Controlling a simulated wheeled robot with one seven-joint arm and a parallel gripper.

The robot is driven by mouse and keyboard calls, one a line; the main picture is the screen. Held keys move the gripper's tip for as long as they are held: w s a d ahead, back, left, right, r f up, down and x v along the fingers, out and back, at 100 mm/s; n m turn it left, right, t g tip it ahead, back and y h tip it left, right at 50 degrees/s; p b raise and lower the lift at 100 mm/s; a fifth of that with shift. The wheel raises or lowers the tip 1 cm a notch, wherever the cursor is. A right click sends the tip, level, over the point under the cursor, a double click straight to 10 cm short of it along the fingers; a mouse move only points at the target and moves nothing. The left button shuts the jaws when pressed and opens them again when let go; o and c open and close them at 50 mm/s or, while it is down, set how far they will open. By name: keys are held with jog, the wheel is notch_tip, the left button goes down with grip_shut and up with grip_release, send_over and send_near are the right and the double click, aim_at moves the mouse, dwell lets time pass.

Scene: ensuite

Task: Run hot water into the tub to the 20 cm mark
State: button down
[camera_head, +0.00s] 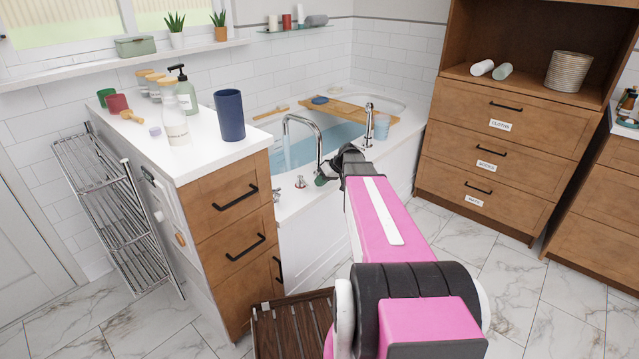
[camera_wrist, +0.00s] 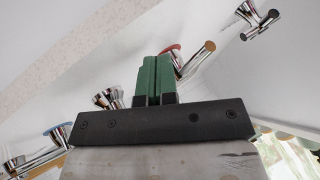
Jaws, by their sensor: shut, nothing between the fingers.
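The white tub (camera_head: 345,180) stands behind the drawer cabinet and holds blue-tinted water (camera_head: 338,138). A chrome spout (camera_head: 303,119) arches over it, and a pale stream (camera_head: 287,155) falls from its mouth. No depth mark can be read. My gripper (camera_head: 322,180) is at the tub's near rim, its green fingers shut and empty. A red-marked tap (camera_head: 300,182) is just left of it. In the wrist view the shut fingers (camera_wrist: 157,62) are close to the red-marked tap (camera_wrist: 190,58); contact cannot be told. A blue-marked tap (camera_wrist: 50,140) is at lower left.
A drawer cabinet (camera_head: 222,205) with bottles and a dark blue cup (camera_head: 230,115) stands left of my arm. A wooden tray (camera_head: 350,108) spans the tub. A slatted wooden step (camera_head: 293,325) lies below. The marble floor at right is clear.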

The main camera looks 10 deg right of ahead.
jog(key=shift+w+d, duration=0.1)
jog(key=shift+d, duration=0.75)
jog(key=v, duration=0.9)
jog(key=shift+s+r, duration=0.3)
jog(key=shift+s, duration=0.1)
jog(key=shift+a, duration=0.15)
dwell(5.7)
